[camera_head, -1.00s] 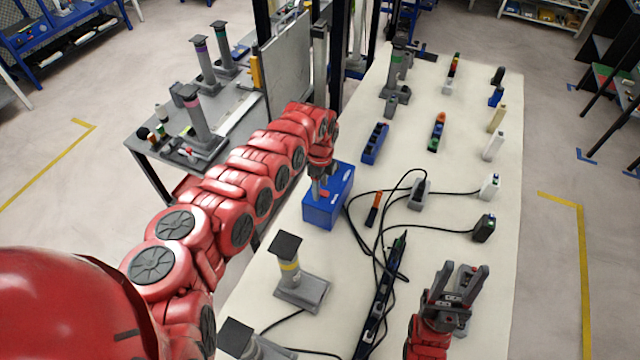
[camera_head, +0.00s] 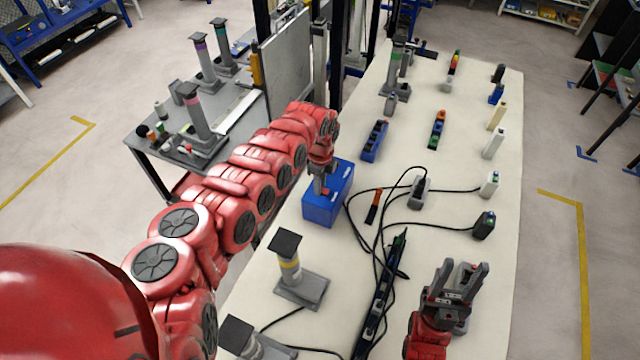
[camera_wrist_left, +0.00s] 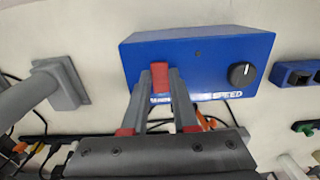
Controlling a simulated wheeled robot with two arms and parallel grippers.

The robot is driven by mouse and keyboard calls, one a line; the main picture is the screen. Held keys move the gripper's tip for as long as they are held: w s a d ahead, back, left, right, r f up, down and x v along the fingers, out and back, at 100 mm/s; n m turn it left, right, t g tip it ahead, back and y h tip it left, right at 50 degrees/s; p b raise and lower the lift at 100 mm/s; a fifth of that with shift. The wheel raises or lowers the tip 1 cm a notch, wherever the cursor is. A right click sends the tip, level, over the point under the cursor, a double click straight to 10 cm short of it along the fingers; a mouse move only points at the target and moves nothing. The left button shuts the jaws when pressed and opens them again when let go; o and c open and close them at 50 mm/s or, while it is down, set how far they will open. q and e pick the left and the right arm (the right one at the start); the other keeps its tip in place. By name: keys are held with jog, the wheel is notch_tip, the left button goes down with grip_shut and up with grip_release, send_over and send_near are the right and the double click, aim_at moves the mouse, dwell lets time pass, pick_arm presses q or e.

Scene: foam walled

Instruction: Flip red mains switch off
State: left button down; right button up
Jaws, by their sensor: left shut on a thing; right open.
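The blue box (camera_head: 322,211) stands on the cream table in the head view, with a red switch (camera_head: 326,192) on it. In the left wrist view the box (camera_wrist_left: 205,65) shows a black dial (camera_wrist_left: 241,74) marked SPEED and the red switch (camera_wrist_left: 160,74) to the left of it. My left gripper (camera_wrist_left: 166,74) is shut on the red switch, one finger on each side. In the head view my left gripper (camera_head: 318,189) reaches down onto the box. The switch's exact position is partly hidden by the fingers. My right gripper (camera_head: 458,270) is open and empty at the table's near right.
A grey post with a yellow band (camera_head: 290,268) stands near the box. A power strip (camera_head: 380,300) and black cables lie on the table right of the box. An orange-handled tool (camera_head: 373,206) lies beside the box. Several small items line the right edge.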

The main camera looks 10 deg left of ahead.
pick_arm(q)
jog(key=shift+d+f+y+b, duration=0.15)
jog(key=shift+y+b, duration=0.35)
jog(key=shift+b, duration=0.3)
jog(key=shift+r, duration=0.2)
jog(key=c, duration=0.7)
grip_release()
jog(key=shift+s+d+r+b, duration=0.1)
jog(key=shift+d+r+b, duration=0.6)
jog(key=shift+r, duration=2.15)
jog(key=shift+s+d+r+b, duration=0.15)
jog(key=shift+r+b, duration=1)
jog(key=shift+r, duration=1.75)
jog(key=shift+s+d+r+b, duration=0.1)
jog(key=shift+d+r+b, duration=0.6)
jog(key=shift+r, duration=2.15)
